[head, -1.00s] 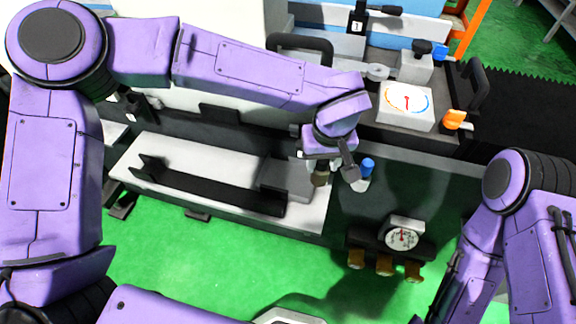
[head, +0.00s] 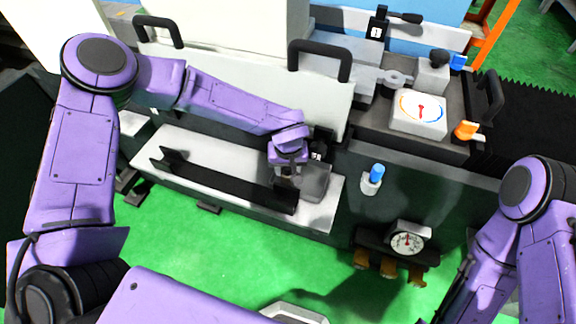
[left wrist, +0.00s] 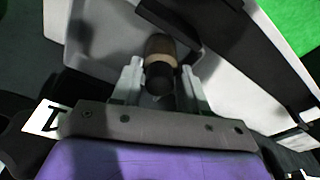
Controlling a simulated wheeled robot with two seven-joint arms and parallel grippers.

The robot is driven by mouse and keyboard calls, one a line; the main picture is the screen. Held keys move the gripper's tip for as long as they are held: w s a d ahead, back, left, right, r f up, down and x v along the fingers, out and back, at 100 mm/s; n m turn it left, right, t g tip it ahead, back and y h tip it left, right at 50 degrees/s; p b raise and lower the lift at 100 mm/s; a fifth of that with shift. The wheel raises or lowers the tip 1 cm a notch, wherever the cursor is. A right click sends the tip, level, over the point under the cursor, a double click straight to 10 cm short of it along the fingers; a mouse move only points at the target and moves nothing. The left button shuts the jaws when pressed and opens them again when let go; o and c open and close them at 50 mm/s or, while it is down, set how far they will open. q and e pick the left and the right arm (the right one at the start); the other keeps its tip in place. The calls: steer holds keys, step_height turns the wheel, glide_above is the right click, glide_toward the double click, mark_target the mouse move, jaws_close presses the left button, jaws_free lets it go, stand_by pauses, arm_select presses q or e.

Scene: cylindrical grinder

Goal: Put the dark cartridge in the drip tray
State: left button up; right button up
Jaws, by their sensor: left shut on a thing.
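The dark cartridge (left wrist: 160,68), a short cylinder with a tan-brown band, shows between the fingers of my left gripper (left wrist: 158,82) in the left wrist view. The gripper is shut on it. In the head view my left gripper (head: 287,172) is over the left part of the grey drip tray (head: 316,182), which sits at the right end of the white ledge. The gripper mostly hides the cartridge in the head view. I cannot tell whether the cartridge touches the tray floor. My right gripper is not in view; only its arm shows at the right.
A black bar (head: 215,180) runs along the white ledge (head: 165,145), left of the tray. A blue-topped cartridge (head: 375,174) stands on the dark surface to the right. A gauge (head: 407,240) is below it. Black handles (head: 322,58) rise behind.

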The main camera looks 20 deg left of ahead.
arm_select(q)
steer(key=shift+d+f, duration=0.1)
steer(key=shift+f, duration=0.05)
steer(key=shift+f, duration=0.1)
steer(key=o, duration=1.1)
steer(key=shift+o, duration=0.2)
step_height(320, 180, up, 12)
steer(key=s, duration=0.1)
steer(key=shift+s+d, duration=0.3)
steer(key=shift+s, duration=0.05)
